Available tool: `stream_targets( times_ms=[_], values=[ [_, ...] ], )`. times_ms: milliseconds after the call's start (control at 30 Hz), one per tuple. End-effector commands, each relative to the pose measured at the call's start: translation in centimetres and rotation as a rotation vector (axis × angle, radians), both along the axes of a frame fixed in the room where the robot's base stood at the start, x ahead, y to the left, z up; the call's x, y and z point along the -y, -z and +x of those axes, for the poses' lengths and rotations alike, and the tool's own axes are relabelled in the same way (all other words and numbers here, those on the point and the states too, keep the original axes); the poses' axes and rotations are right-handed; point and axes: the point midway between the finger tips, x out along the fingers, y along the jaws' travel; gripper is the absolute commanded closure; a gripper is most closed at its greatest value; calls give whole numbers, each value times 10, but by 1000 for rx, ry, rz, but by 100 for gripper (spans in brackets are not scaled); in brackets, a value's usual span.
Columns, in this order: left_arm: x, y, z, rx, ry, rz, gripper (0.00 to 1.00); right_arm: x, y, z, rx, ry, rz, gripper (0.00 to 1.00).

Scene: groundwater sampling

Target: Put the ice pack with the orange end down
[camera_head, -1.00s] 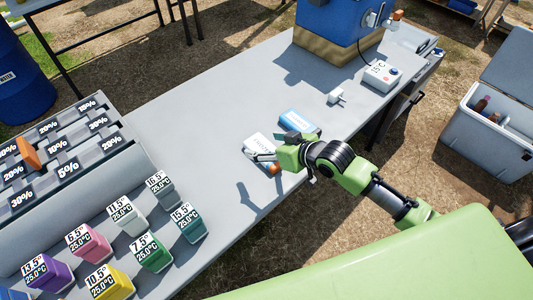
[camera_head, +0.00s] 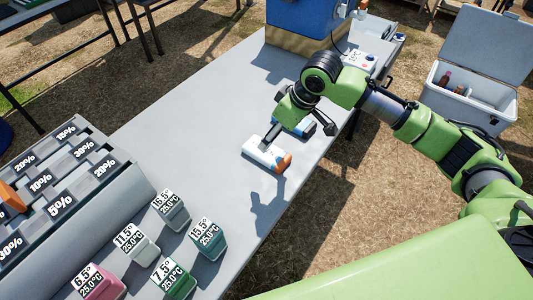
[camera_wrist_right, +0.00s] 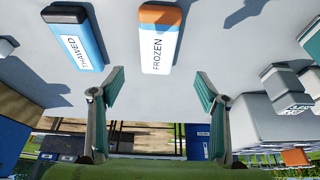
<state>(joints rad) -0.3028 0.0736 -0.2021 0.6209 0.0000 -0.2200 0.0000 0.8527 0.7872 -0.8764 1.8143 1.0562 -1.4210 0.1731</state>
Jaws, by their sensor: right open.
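The ice pack with the orange end (camera_head: 264,152) is white and lies flat on the grey table, near its front edge. In the right wrist view the same pack (camera_wrist_right: 160,40) shows the word FROZEN and its orange end. A blue ice pack (camera_head: 304,128) lies beside it, partly hidden by my right gripper, and reads THAWED in the wrist view (camera_wrist_right: 74,38). My right gripper (camera_head: 300,127) is open and empty above the packs. Its spread fingers (camera_wrist_right: 158,90) hold nothing in the wrist view. My left gripper is not in view.
Several coloured sample blocks (camera_head: 136,241) and a grey rack with percent labels (camera_head: 70,175) stand at the left. A blue machine (camera_head: 300,20) and a white control box (camera_head: 358,60) are at the far end. An open cooler (camera_head: 470,100) stands off the table. The table's middle is clear.

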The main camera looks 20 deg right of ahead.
Motion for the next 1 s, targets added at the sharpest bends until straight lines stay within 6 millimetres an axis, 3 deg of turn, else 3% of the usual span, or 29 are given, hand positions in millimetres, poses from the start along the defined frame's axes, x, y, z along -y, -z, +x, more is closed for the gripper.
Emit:
stream_targets(
  times_ms=[200, 467, 700, 1000],
  values=[
    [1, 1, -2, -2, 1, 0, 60, -9, 37, 12, -1, 1, 1, 32],
    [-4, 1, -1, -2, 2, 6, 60, -11, 56, 18, 0, 2, 1, 32],
    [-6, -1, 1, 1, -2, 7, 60, -12, 91, 26, 1, 1, 2, 32],
    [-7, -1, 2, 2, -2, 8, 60, -14, 100, 29, 2, 0, 2, 32]
  ],
)
